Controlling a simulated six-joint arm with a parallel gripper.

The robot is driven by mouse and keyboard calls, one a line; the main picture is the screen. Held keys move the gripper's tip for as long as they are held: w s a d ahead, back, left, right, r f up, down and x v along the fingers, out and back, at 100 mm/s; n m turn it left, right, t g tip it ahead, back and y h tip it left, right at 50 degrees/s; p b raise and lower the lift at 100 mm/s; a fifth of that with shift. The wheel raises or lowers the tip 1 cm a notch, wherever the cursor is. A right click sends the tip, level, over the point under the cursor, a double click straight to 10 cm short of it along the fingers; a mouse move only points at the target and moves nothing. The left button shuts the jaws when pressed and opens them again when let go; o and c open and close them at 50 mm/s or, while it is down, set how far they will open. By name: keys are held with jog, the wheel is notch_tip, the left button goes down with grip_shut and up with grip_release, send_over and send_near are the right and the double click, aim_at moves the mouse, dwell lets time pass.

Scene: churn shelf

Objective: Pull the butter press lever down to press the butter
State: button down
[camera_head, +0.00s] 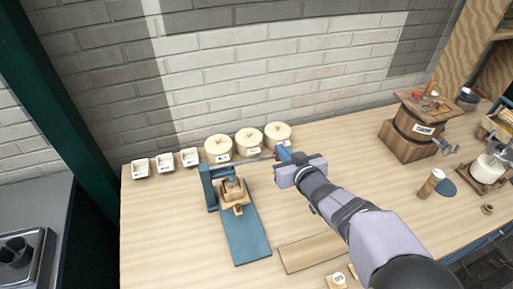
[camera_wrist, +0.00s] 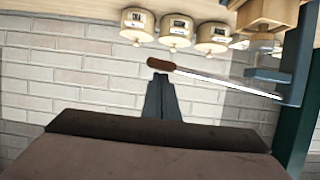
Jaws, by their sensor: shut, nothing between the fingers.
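The butter press (camera_head: 246,235) stands on the table at centre-left in the head view, with a long blue base, a blue post and a wooden box (camera_head: 233,196). Its grey lever (camera_head: 245,163) reaches out roughly level from the post towards the right. In the wrist view, where the scene appears upside down, the lever (camera_wrist: 225,83) ends in a brown handle (camera_wrist: 162,64). My gripper (camera_head: 279,151) is shut and empty at the handle end. In the wrist view its fingertips (camera_wrist: 160,75) are right beside the handle; I cannot tell whether they touch. Butter is not clearly visible.
Several round lidded tubs (camera_head: 249,142) stand behind the lever, close to the wall. Small white dishes (camera_head: 165,162) are at the back left. A wooden board (camera_head: 312,251) lies right of the base. A wooden churn (camera_head: 412,130) stands at the right. The table's front left is clear.

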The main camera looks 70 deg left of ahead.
jog(key=shift+d+f+b, duration=0.15)
jog(key=shift+f+b, duration=0.15)
jog(key=shift+f, duration=0.3)
jog(key=shift+d+f+b, duration=0.15)
jog(key=shift+f+b, duration=0.15)
jog(key=shift+f, duration=0.3)
dwell(2.0)
jog(key=shift+r, duration=0.2)
dwell(0.6)
jog(key=shift+a+r+p, duration=0.2)
jog(key=shift+r+p, duration=1)
jog(key=shift+p, duration=0.05)
notch_tip(320, 180, up, 10)
jog(key=p, duration=0.8)
jog(key=shift+a, duration=0.1)
